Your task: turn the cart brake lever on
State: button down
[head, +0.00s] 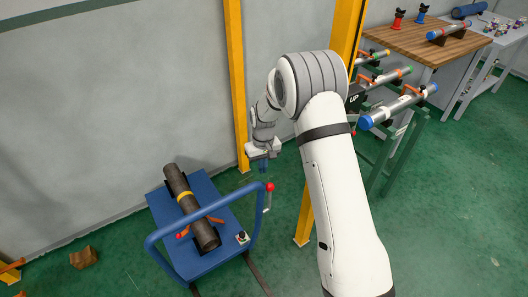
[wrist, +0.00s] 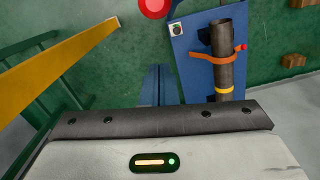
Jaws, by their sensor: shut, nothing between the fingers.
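The blue cart (head: 222,258) stands on the green floor with a dark pipe (head: 205,234) strapped on it. The cart's raised blue handle (head: 205,211) carries a short grey lever (head: 267,203) with a red ball knob (head: 270,187) at its right end. I take this as the brake lever; its on and off marks cannot be read. My gripper (head: 263,167) is shut and empty, pointing down, above and behind the knob in the head view and apart from it. In the wrist view the gripper fingers (wrist: 158,88) are together, and the red knob (wrist: 155,6) shows at the top edge.
A small white box with a dark-red button (head: 241,237) sits on the cart deck. Yellow posts (head: 237,85) stand near my arm. A green rack (head: 390,150) with several pipes and a wooden-topped bench (head: 410,42) are at the right.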

jog(key=s, duration=0.1)
jog(key=s+d, duration=0.1)
jog(key=s, duration=0.1)
jog(key=shift+s+d+f+p, duration=0.15)
jog(key=shift+s+d+p, duration=0.1)
jog(key=shift+p, duration=0.1)
